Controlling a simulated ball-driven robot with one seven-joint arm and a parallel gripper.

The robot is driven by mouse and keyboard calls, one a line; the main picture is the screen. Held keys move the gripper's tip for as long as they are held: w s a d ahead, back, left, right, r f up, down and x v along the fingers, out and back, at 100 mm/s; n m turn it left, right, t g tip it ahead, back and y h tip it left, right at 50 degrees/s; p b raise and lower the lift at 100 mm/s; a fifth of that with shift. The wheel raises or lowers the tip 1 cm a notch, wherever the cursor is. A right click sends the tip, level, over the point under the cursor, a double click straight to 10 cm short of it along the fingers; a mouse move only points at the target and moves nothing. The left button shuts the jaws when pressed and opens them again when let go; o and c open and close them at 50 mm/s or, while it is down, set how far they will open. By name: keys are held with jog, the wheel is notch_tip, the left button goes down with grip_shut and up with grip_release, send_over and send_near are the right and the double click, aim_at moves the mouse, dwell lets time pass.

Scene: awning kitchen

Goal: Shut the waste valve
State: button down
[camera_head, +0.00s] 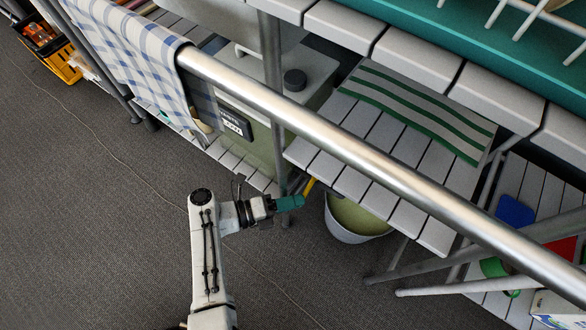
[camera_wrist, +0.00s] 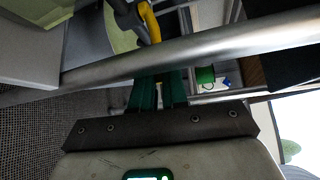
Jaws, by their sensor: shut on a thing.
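The waste valve shows as a short yellow lever (camera_head: 309,186) low beside the shelf leg. In the wrist view the lever (camera_wrist: 150,22) slants down from a grey pipe and passes behind a metal bar. My gripper (camera_head: 298,201) has teal fingers, which reach the lever's lower end and are shut on it. In the wrist view the fingers (camera_wrist: 158,93) run under the bar, which hides their tips and the exact grip. The pale green waste tank (camera_head: 262,154) with a dark label stands on the low slatted shelf. A bucket (camera_head: 347,237) stands right of the lever.
A long metal rail (camera_head: 350,143) crosses above my gripper, with a checked cloth (camera_head: 130,55) hanging on it. The slatted shelf (camera_head: 420,205) overhangs the bucket. Slanting metal legs (camera_head: 440,289) stand at right. Grey floor (camera_head: 100,210) is open at left, with a thin cable.

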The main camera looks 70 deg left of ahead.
jog(key=shift+d+f, duration=0.2)
jog(key=shift+d, duration=0.1)
jog(key=c, duration=1.4)
grip_release()
jog(key=shift+a+r, duration=0.1)
jog(key=s, duration=0.3)
jog(key=s+r, duration=0.1)
jog(key=s, duration=0.3)
jog(key=s+p, duration=0.1)
jog(key=s, duration=0.2)
jog(key=shift+s+a+r, duration=0.15)
jog(key=shift+s+r, duration=0.1)
jog(key=shift+s, duration=0.15)
jog(key=shift+c, duration=0.2)
